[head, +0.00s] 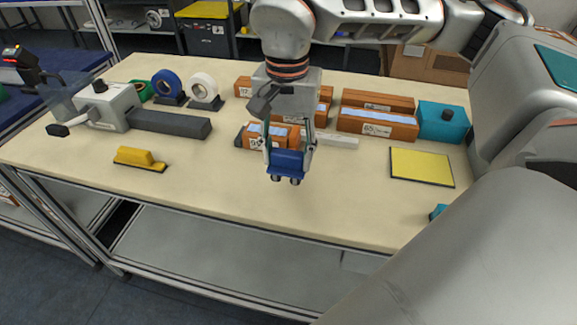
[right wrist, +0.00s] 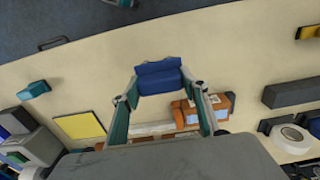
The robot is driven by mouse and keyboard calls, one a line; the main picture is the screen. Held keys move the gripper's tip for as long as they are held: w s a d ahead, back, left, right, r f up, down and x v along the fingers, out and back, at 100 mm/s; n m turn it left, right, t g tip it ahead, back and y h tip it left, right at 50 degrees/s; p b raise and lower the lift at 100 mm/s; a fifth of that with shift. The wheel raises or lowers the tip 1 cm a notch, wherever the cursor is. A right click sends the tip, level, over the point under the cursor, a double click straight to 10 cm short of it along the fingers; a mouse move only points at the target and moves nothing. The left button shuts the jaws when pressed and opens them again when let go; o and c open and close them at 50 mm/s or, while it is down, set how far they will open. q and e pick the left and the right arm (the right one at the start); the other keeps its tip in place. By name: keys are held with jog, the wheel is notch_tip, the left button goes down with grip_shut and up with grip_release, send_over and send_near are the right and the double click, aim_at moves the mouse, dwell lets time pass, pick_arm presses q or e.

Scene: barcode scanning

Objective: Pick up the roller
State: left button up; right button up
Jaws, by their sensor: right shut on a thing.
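My right gripper (head: 288,160) is shut on a blue roller (head: 287,163) over the middle of the table. The roller is a short blue block with small dark round parts along its lower edge in the head view. The right wrist view also shows the roller (right wrist: 159,77) between the two fingertips. The roller appears held above the tabletop, but its exact height is hard to tell. My left gripper is not in view.
Orange boxes (head: 376,124) stand behind the right gripper. A yellow pad (head: 420,166) and teal box (head: 444,122) lie at the right. A yellow-handled tool (head: 138,157), a dark grey block (head: 170,123) and tape rolls (head: 203,88) are left. The front tabletop is mostly clear.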

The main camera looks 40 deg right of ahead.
notch_tip(320, 180, up, 15)
jog(key=p, duration=0.2)
jog(key=shift+f, duration=0.15)
jog(key=o, duration=0.4)
jog(key=c, duration=0.4)
jog(key=shift+o, duration=0.2)
send_over(257, 129)
jog(key=shift+f, duration=6.85)
